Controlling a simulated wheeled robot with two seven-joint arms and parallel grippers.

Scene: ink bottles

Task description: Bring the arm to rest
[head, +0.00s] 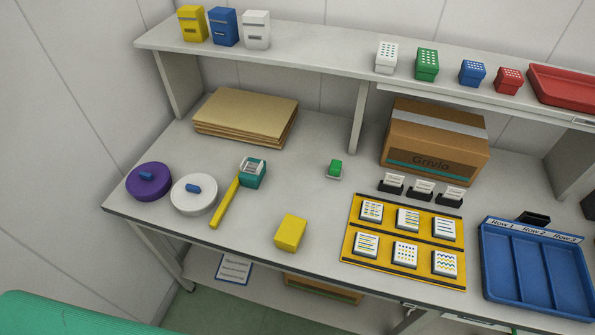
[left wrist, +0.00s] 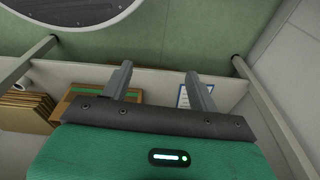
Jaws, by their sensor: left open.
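My left gripper (left wrist: 160,80) shows in the left wrist view. Its two grey fingers stand wide apart with nothing between them. Beyond the fingers are the green floor, white bench legs and the lower shelf (left wrist: 150,84), apart from the fingers. Neither gripper's fingers show in the head view, and my right gripper is in neither view.
The bench (head: 330,210) holds purple (head: 148,182) and white (head: 194,194) round pieces, a yellow block (head: 290,232), a yellow mat (head: 352,246) with tiles, a blue tray (head: 490,280) and a cardboard box (head: 430,145). The upper shelf (head: 320,52) carries small containers.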

